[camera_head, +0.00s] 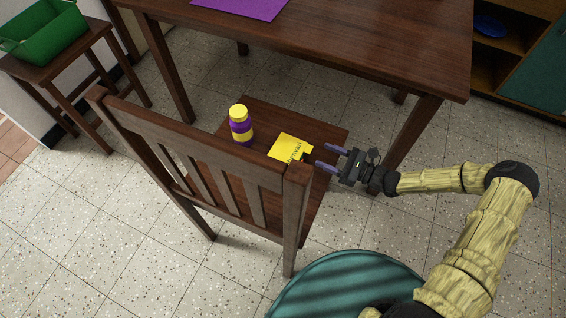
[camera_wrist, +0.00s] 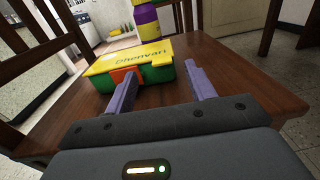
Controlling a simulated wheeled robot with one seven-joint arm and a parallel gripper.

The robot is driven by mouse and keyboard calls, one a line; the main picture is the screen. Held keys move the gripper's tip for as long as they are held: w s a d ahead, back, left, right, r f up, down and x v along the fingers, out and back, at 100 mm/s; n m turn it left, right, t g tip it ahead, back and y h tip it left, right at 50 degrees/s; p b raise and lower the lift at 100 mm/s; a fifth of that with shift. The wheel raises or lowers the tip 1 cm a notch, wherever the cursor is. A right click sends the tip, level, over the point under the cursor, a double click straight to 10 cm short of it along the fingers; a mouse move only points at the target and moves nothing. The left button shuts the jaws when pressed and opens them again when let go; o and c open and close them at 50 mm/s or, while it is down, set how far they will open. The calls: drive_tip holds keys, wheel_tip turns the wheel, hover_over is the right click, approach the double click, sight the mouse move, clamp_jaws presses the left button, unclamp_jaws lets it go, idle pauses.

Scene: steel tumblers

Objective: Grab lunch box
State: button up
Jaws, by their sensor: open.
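The lunch box (camera_head: 289,147) sits on the seat of a wooden chair. In the wrist view the lunch box (camera_wrist: 132,66) has a yellow lid with dark lettering, green sides and an orange latch facing me. My gripper (camera_head: 324,157) is at the seat's right edge, pointing left at the box. In the wrist view my gripper (camera_wrist: 160,75) has its two purple fingers spread apart with nothing between them. The box lies just beyond the fingertips. I cannot tell whether the left finger touches it.
A yellow and purple bottle (camera_head: 241,125) stands on the chair seat (camera_head: 262,112), left of the box. The chair's slatted back (camera_head: 205,160) rises on the near side. A table (camera_head: 330,40) overhangs behind. A teal round surface (camera_head: 345,288) is below. A green bin (camera_head: 42,35) sits on a stool.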

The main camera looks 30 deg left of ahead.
drive_tip(key=a, duration=0.1)
drive_tip(key=a+b, duration=0.1)
drive_tip(key=a, duration=0.2)
drive_tip(key=shift+a+f, duration=0.3)
drive_tip(key=shift+f, duration=0.1)
drive_tip(key=shift+a+r, duration=0.1)
drive_tip(key=shift+a, duration=0.1)
clamp_jaws()
wheel_tip(320, 180, up, 18)
drive_tip(key=p, duration=0.5)
idle(0.4)
